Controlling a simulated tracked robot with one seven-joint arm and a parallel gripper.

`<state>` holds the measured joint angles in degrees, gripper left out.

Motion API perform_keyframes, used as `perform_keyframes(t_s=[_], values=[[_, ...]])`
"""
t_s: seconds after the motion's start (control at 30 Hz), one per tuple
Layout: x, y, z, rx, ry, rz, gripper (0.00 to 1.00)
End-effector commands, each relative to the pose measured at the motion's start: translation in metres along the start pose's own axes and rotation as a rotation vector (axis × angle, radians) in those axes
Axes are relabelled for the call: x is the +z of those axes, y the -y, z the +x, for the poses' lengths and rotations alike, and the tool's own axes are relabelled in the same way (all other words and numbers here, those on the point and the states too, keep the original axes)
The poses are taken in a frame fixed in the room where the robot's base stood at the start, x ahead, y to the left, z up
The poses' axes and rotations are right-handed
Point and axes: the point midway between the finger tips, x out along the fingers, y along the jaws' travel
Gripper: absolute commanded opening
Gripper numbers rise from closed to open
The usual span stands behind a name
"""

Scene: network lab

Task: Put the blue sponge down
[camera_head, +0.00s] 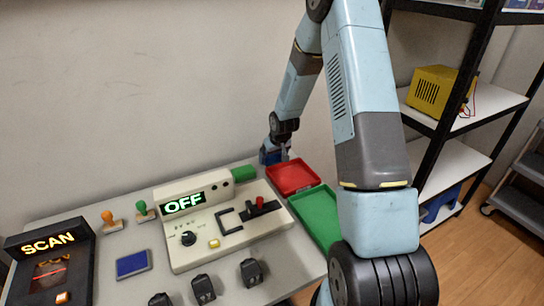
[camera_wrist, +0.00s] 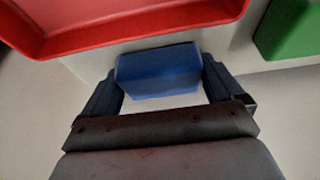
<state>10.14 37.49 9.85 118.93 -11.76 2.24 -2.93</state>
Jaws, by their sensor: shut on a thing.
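The blue sponge (camera_wrist: 158,72) is a blue block between the two fingers of my gripper (camera_wrist: 160,80) in the wrist view. My gripper is shut on it. In the head view my gripper (camera_head: 272,152) is at the back edge of the table, just left of the red tray. The sponge is hard to tell from the dark blue fingers there. In the wrist view the red tray (camera_wrist: 130,42) is beyond the sponge. I cannot tell how high the sponge is above the table.
A green tray (camera_head: 318,215) lies in front of the red tray. A control panel (camera_head: 222,240) reading OFF has a green block (camera_head: 243,173) behind it. Two stamps, a blue pad (camera_head: 132,264) and a SCAN device (camera_head: 50,262) stand left. A shelf (camera_head: 465,120) is at right.

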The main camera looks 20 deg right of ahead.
Motion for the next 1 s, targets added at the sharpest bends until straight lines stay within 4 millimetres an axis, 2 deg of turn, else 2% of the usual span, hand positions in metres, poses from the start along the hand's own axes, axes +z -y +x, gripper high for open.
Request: perform_keyframes(t_s=[0.13,0.17,0.23,0.57,0.77,1.0], values=[[0.0,0.0,0.0,0.0,0.0,0.0,0.65],[0.0,0.0,0.001,0.0,0.0,0.0,0.95],[0.0,0.001,0.0,0.0,0.0,-0.001,1.0],[-0.001,0.001,-0.005,-0.001,-0.001,-0.001,1.0],[-0.001,0.001,-0.03,0.0,-0.003,0.0,1.0],[-0.001,0.001,-0.07,0.0,-0.004,-0.002,1.0]])
